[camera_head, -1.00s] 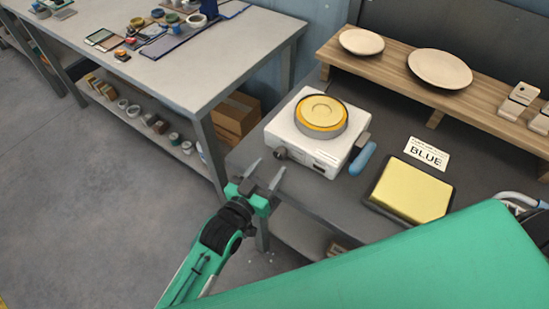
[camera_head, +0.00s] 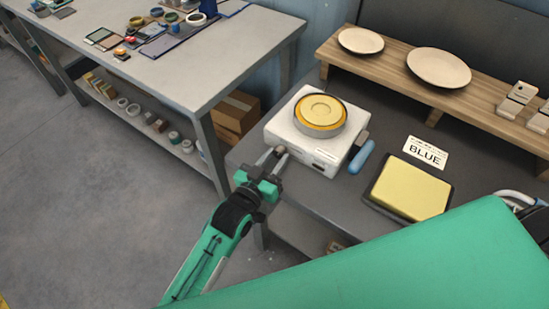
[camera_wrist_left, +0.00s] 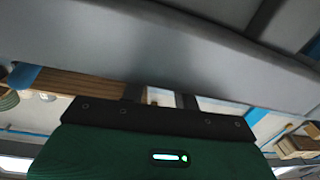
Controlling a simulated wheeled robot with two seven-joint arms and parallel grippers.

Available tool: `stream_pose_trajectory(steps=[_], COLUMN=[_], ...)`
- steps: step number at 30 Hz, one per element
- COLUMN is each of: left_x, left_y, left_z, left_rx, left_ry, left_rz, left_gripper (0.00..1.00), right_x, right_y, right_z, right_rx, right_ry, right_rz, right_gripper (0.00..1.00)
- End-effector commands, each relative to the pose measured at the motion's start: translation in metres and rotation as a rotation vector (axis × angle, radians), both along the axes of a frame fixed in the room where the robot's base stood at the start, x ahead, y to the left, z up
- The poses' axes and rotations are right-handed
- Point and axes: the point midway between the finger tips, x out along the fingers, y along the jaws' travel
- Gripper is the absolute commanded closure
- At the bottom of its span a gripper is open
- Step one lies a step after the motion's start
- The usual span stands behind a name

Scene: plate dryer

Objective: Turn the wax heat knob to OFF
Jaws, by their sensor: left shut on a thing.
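The white wax heater (camera_head: 313,140) stands near the left front corner of the dark table, with a round pot of yellow wax (camera_head: 320,110) on top. The wax heat knob (camera_head: 279,150) is on its front face at the left, mostly hidden between the fingers. My left gripper (camera_head: 274,156) reaches up from the lower left and is shut on the knob. The knob's pointer and OFF mark are too small to read. In the left wrist view the green gripper body (camera_wrist_left: 150,155) fills the bottom; the knob does not show. My right gripper is not in view.
A blue-handled tool (camera_head: 361,157) lies right of the heater. A yellow pad in a dark tray (camera_head: 410,188) and a BLUE card (camera_head: 426,153) lie farther right. A wooden shelf (camera_head: 395,75) with plates stands behind. My green body part covers the lower right.

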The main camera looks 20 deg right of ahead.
Motion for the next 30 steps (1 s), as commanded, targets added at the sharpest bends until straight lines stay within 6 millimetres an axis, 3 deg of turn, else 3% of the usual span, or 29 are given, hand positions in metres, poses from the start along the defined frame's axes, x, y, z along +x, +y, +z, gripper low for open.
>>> stream_pose_trajectory(steps=[2,9,20,21,24,30], left_x=[0.0,0.0,0.001,0.001,0.001,0.001], left_y=[0.0,0.0,0.0,0.0,0.0,0.0], left_z=[0.004,0.004,0.001,0.001,0.001,0.001], left_rx=[-0.032,-0.186,-0.227,-0.227,-0.226,-0.226], left_ry=[0.043,0.242,0.291,0.291,0.29,0.29], left_rz=[0.0,0.002,0.002,0.002,0.002,0.001], left_gripper=[0.92,0.92,0.92,0.67,0.48,0.48], right_x=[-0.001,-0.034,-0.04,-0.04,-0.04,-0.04], right_y=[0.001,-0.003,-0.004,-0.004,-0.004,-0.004], right_z=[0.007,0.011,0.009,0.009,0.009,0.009], right_rx=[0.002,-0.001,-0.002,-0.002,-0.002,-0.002], right_ry=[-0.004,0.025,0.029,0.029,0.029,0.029], right_rz=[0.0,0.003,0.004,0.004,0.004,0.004], right_gripper=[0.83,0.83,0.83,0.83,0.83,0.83])
